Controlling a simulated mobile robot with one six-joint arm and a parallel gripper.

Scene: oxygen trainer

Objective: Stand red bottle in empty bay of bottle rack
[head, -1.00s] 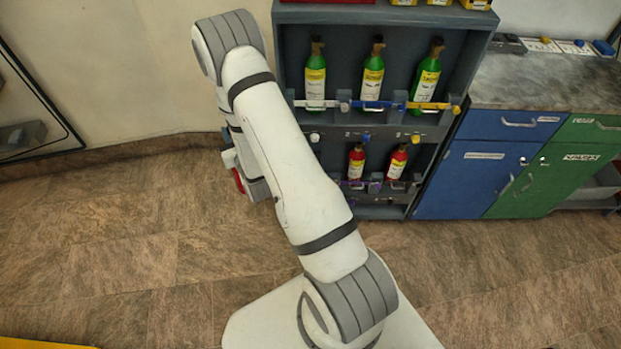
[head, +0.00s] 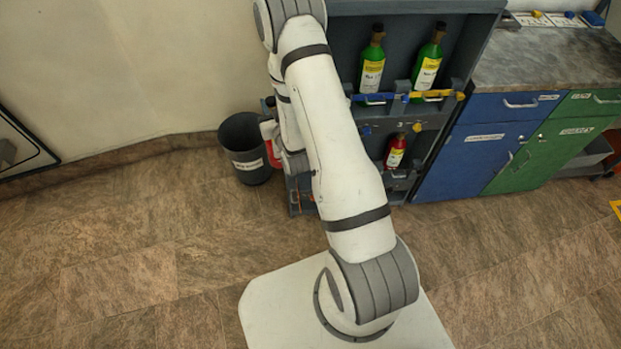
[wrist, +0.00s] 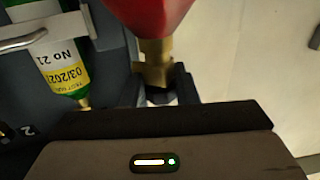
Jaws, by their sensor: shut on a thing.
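My gripper (wrist: 155,88) is shut on the brass neck of the red bottle (wrist: 152,15) in the wrist view. A bit of the red bottle shows beside my arm in the head view (head: 275,152), at the left side of the grey bottle rack (head: 478,42). The rack's upper level holds green bottles (head: 372,70) behind coloured bars. Another red bottle (head: 396,152) stands in the lower level. My arm hides the rack's left part, and I cannot make out the empty bay. A green bottle (wrist: 62,60) shows behind a bar in the wrist view.
A dark bin (head: 245,150) stands on the floor left of the rack, close to the held bottle. Blue and green cabinets (head: 478,155) with a grey top adjoin the rack's right. The floor at left is open.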

